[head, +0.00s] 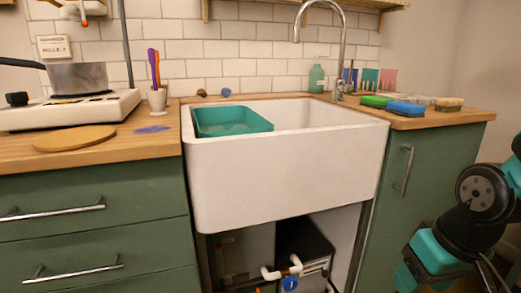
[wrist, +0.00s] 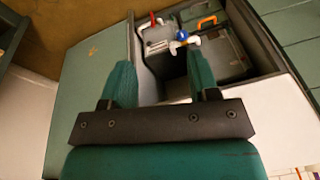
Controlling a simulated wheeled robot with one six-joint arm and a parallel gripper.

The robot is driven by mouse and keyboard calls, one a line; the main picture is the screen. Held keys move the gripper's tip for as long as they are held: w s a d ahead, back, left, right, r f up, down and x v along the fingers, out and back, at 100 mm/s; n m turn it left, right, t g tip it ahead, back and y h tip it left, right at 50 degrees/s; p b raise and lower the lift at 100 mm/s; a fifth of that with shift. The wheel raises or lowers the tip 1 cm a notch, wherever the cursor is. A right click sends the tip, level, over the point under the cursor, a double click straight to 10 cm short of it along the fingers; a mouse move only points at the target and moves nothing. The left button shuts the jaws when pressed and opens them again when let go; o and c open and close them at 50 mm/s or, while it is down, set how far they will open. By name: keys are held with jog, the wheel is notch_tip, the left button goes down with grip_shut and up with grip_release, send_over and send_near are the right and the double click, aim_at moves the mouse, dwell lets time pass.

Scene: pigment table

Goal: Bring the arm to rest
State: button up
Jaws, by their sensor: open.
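My gripper (wrist: 160,85) shows in the wrist view with its two teal fingers wide apart. Nothing is between the fingers; beyond them is the open space under the sink. In the head view, part of my arm (head: 450,235) shows at the lower right, in front of the green cabinet. The fingertips do not show in the head view. The gripper appears apart from any object.
A white sink (head: 290,180) holds a teal tub (head: 232,121). A hotplate (head: 70,110) with a pot (head: 77,77) stands left. A round board (head: 75,138) lies on the left counter. Sponges (head: 405,108) lie right of the tap (head: 340,50). A cabinet handle (head: 405,170) sticks out.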

jog(key=s+a+r+n+g+y+p, duration=0.25)
jog(key=s+a+r+n, duration=0.35)
jog(key=s+a+r, duration=0.3)
notch_tip(320, 180, up, 27)
jog(key=a+p, duration=0.1)
jog(key=p, duration=2.6)
jog(key=shift+m, duration=0.3)
jog(key=shift+f, duration=0.15)
